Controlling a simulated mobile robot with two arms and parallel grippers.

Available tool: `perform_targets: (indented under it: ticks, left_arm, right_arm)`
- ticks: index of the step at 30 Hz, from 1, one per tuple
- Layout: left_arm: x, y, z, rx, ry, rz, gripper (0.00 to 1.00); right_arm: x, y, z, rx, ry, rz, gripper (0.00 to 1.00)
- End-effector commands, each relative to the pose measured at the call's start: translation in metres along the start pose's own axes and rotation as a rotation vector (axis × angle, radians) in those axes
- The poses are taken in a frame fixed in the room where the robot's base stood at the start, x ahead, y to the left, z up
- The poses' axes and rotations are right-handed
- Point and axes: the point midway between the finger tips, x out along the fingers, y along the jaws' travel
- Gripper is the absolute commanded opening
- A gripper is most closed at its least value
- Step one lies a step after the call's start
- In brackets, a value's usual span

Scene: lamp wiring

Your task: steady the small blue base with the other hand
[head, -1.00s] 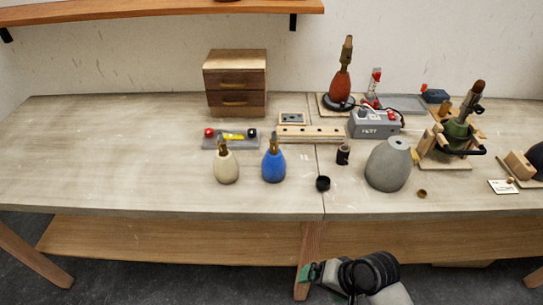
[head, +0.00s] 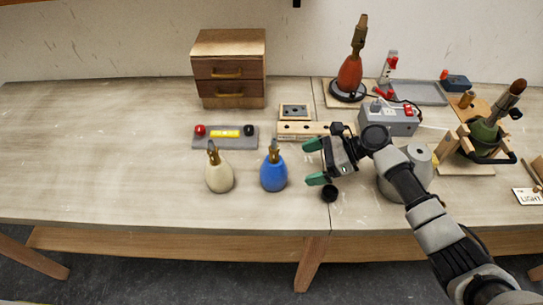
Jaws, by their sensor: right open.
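The small blue base (head: 274,174) stands upright on the workbench, left of centre, with a brass-coloured fitting on top. My right gripper (head: 312,162) is just to the right of the blue base. Its green-tipped fingers are apart, one farther back and one nearer the front, and point left toward the base. A gap shows between the fingertips and the base, and nothing is between the fingers. My left gripper is not in view.
A cream base (head: 219,176) stands close to the left. A small black cup (head: 329,194) lies just below the right gripper. A grey base (head: 419,160) is partly hidden behind my right arm. A tray (head: 226,142) and a wooden block (head: 300,129) lie behind. The bench's left side is clear.

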Motion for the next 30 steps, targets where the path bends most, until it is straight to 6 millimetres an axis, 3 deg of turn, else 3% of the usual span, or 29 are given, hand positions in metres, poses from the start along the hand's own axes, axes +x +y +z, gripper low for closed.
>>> perform_targets:
  ticks: [7,14,22,30]
  left_arm:
    - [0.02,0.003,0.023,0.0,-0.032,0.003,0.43]
    - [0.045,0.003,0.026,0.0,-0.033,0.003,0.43]
    - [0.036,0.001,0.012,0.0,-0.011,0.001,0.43]
    - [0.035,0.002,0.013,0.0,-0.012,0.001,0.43]
  right_arm:
    - [0.028,0.0,-0.004,0.001,-0.002,0.003,1.0]
    - [0.062,0.0,-0.004,-0.001,-0.003,0.002,1.0]
    - [0.09,0.0,0.001,0.001,-0.002,0.001,1.0]
    - [0.099,0.001,0.0,0.001,-0.001,0.001,1.0]
